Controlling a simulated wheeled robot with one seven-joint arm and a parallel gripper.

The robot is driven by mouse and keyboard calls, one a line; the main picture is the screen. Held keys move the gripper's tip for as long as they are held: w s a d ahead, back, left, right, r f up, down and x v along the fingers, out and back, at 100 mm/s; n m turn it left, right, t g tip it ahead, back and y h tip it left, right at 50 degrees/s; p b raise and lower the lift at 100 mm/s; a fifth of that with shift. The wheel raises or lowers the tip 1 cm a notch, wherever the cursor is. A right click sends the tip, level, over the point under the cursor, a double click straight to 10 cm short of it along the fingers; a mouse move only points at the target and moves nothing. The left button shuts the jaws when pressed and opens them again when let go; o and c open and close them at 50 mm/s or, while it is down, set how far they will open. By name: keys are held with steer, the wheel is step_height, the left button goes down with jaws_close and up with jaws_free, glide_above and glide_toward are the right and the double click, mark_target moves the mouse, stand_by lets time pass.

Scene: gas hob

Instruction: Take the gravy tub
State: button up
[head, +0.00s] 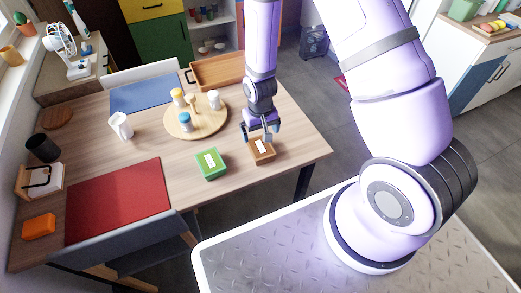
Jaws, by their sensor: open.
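A small brown tub (263,153) with a white label on top stands on the wooden table near its right edge; by its colour it looks like the gravy tub, but I cannot read the label. My gripper (261,138) points down at the tub's far side, open and empty. From this view I cannot tell whether the fingers touch the tub or hang just above it. The gripper partly hides the tub's far edge.
A green tub (211,164) stands just left of the brown one. A round wooden board (196,127) with several jars lies behind. A wooden tray (218,71) is at the back. A red mat (118,199) covers the front left. The table's right end is clear.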

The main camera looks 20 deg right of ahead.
mark_target(260, 146)
steer(key=shift+f, duration=4.35)
steer(key=c, duration=0.8)
steer(key=shift+r, duration=0.1)
